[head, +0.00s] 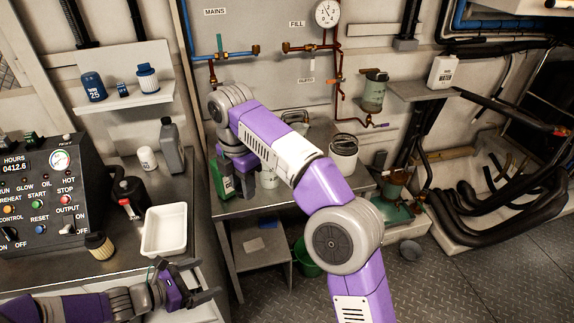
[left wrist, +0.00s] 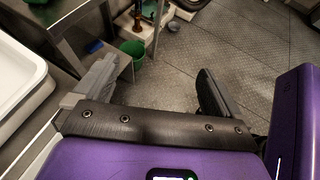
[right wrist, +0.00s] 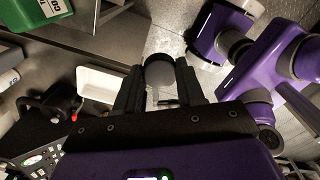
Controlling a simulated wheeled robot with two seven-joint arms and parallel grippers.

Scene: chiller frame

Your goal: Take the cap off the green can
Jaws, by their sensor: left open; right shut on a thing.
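The green can (head: 226,186) stands at the left end of the middle bench, partly hidden by my right gripper (head: 236,168). Part of its side (right wrist: 22,16) shows at the top left of the right wrist view; its mouth is out of sight. My right gripper (right wrist: 160,82) is shut on a dark round cap (right wrist: 160,67), which appears apart from the visible part of the can. My left gripper (head: 203,283) is low at the left bench's front edge. Its fingers are apart and empty in the left wrist view (left wrist: 152,90).
A white tray (head: 146,247), a grey bottle (head: 172,147) and a control panel (head: 38,200) occupy the left bench. A pale container (head: 269,178) and a white pot (head: 343,162) stand near the can. A green bucket (head: 305,262) sits below.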

